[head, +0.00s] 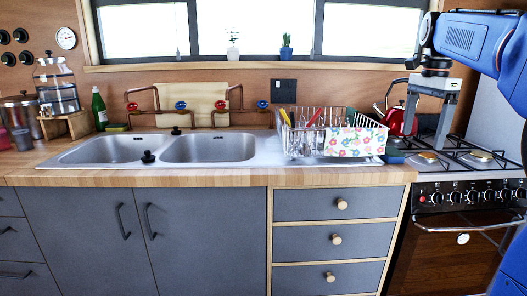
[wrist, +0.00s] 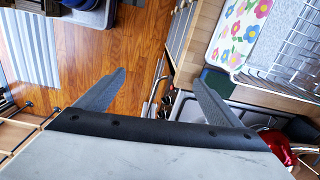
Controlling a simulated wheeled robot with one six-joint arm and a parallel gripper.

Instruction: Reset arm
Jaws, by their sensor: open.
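My gripper (head: 425,140) is at the right in the head view, on my blue arm. It hangs with its fingers pointing down, in front of the red kettle and above the stove (head: 455,163). In the wrist view, the two dark fingers of my gripper (wrist: 159,80) stand wide apart with nothing between them. The gripper is open and empty. The red kettle (head: 395,120) is partly hidden behind the gripper in the head view.
A double sink (head: 208,148) lies further left. The wooden floor (wrist: 90,55) shows clear in the wrist view.

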